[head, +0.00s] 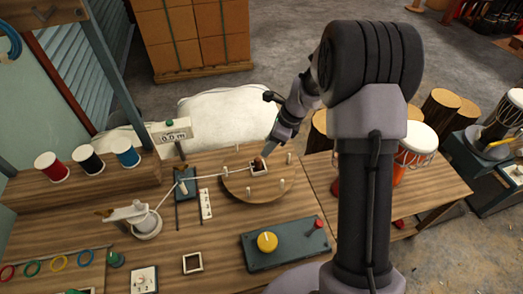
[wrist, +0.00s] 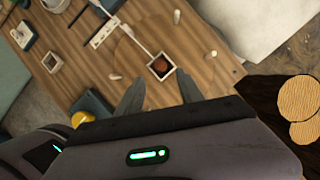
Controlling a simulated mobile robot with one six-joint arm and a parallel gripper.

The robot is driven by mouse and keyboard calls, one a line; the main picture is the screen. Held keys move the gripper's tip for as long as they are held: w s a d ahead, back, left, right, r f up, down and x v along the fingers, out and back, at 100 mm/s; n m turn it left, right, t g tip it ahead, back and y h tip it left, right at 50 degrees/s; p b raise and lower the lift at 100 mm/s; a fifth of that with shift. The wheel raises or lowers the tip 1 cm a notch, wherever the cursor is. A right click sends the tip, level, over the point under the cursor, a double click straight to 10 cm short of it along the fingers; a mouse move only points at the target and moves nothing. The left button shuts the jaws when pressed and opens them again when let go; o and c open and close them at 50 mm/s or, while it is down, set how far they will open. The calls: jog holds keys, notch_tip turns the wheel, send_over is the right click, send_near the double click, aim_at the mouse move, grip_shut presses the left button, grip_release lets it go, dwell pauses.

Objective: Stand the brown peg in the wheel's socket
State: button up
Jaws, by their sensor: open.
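The wheel (head: 275,193) is a round wooden disc on the workbench with several pale pegs around its edge. Its socket (head: 259,172) is a small white-rimmed square, also visible in the wrist view (wrist: 151,70). The brown peg (wrist: 160,67) shows end-on inside the socket's rim; how deep it sits I cannot tell. In the head view its top (head: 260,159) stands just above the socket, close to my gripper (head: 266,153). In the wrist view my gripper (wrist: 160,77) has its two fingers spread, with nothing held between them, and the socket appears between and beyond their tips.
A pale cord (head: 210,176) runs left from the socket. A dark block with a yellow knob (head: 267,241) and a red knob is in front. A display stand (head: 172,133) is behind left. Several drums (head: 415,145) stand right.

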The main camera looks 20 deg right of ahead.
jog(key=s+a+r+n+t+h, duration=0.15)
jog(key=s+r+n, duration=0.3)
jog(key=r, duration=0.45)
jog(key=s+a+r+n, duration=0.35)
jog(key=s+r, duration=0.25)
jog(key=r, duration=0.3)
jog(key=s+a+r+n+t, duration=0.1)
jog(key=s+r+n, duration=0.1)
jog(key=s+n, duration=0.4)
jog(key=s+a+r+n+t, duration=0.1)
jog(key=s+n, duration=0.4)
jog(key=s, duration=0.7)
jog(key=shift+r+n, duration=0.4)
jog(key=shift+r, duration=0.35)
jog(key=shift+a+f+h, duration=0.1)
jog(key=shift+h, duration=0.15)
notch_tip(320, 180, down, 8)
jog(key=b, duration=0.7)
jog(key=shift+r+b, duration=0.2)
jog(key=shift+b, duration=0.15)
